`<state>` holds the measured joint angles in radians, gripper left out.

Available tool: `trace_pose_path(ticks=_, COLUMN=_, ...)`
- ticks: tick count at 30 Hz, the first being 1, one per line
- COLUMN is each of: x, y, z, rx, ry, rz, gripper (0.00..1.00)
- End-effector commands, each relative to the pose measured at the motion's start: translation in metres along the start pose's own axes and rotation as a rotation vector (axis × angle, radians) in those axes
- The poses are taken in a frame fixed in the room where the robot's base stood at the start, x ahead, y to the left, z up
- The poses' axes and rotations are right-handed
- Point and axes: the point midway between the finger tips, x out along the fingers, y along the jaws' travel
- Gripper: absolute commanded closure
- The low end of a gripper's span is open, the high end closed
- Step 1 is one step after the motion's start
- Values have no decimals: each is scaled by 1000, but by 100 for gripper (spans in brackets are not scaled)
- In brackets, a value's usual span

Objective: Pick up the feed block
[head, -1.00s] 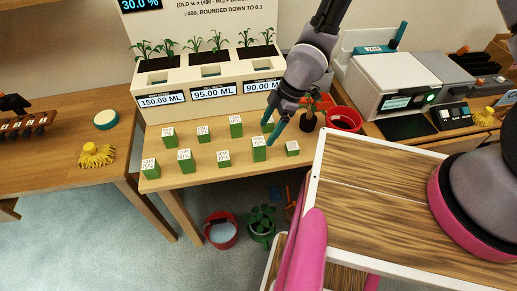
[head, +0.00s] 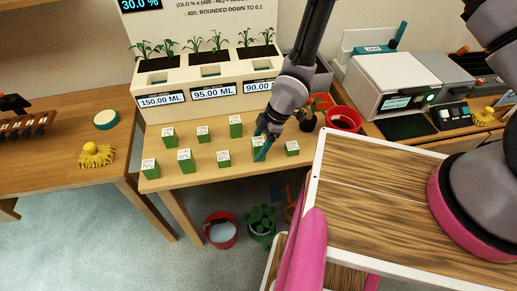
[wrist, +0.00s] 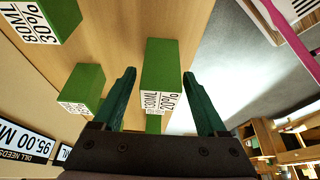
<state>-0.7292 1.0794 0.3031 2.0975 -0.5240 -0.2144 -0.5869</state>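Several green feed blocks with white labelled ends stand on the wooden table, such as one at the left (head: 150,169), one in the middle (head: 185,161) and one at the right (head: 292,149). My gripper (head: 262,148) is low at one block near the right of the group and partly hides it. In the wrist view, my gripper (wrist: 163,100) is open, with one green finger on each side of a green block (wrist: 162,65). Its label seems to read 20%, with the volume line hard to read. A gap shows on both sides of it.
Other blocks stand close by in the wrist view, one upper left (wrist: 60,12) and one at left (wrist: 84,84). Behind is a white planter stand (head: 210,72) with volume displays.

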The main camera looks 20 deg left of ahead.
Motion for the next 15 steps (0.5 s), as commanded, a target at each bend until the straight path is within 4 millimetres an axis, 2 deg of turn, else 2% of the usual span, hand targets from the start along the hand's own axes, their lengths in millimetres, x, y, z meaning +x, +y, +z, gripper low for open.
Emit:
trace_pose_path(ticks=1, x=0, y=0, z=0, rx=0, ry=0, rz=0, gripper=49)
trace_pose_path(ticks=5, x=0, y=0, z=0, rx=0, ry=0, rz=0, gripper=99)
trace_pose_path(ticks=15, x=-6, y=1, z=-3, rx=0, ry=1, rz=1, gripper=100)
